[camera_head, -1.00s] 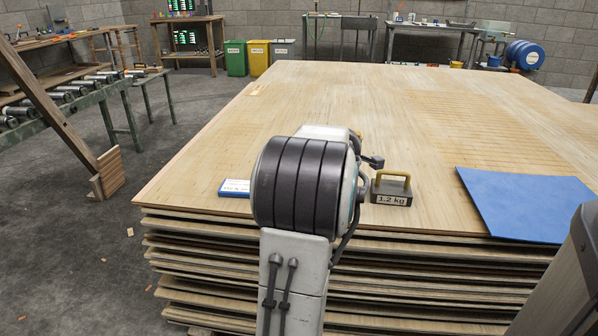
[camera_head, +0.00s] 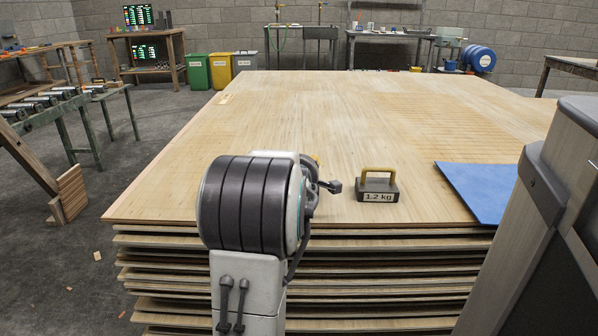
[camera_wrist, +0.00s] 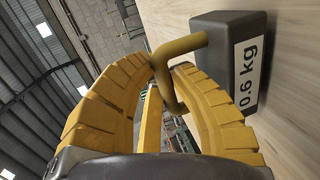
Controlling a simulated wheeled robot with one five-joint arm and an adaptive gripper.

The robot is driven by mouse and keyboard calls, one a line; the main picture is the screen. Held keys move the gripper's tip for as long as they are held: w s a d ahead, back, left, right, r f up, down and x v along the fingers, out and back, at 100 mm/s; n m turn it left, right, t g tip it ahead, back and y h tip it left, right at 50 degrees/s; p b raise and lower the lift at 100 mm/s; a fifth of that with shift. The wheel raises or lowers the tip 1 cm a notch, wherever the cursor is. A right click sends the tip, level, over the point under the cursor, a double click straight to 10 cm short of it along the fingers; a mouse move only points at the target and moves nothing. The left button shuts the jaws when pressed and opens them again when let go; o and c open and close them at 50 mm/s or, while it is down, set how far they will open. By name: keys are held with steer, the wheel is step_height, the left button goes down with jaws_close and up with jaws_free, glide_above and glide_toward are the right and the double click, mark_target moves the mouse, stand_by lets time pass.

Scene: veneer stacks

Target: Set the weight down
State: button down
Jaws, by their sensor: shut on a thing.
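A dark weight labelled 0.6 kg (camera_wrist: 238,65) with a tan-yellow bar handle shows in the wrist view. My gripper (camera_wrist: 163,72) has its yellow ribbed fingers shut on that handle. The weight appears sideways in this view, with pale veneer close beside it; I cannot tell whether its base touches the veneer. In the head view my arm hides this weight and most of the gripper. Another dark weight, labelled 1.2 kg (camera_head: 378,190), with a yellow handle stands upright on the veneer stack (camera_head: 330,125), just right of my arm.
A blue sheet (camera_head: 474,188) lies at the right front of the stack. The stack top beyond the 1.2 kg weight is broad and clear. A roller conveyor (camera_head: 45,110) stands at the left. Bins, including a yellow one (camera_head: 221,72), stand behind.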

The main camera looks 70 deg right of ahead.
steer(key=shift+f, duration=0.25)
steer(key=shift+f, duration=0.15)
steer(key=c, duration=1.2)
jaws_free()
steer(key=shift+f, duration=0.15)
steer(key=shift+r, duration=0.2)
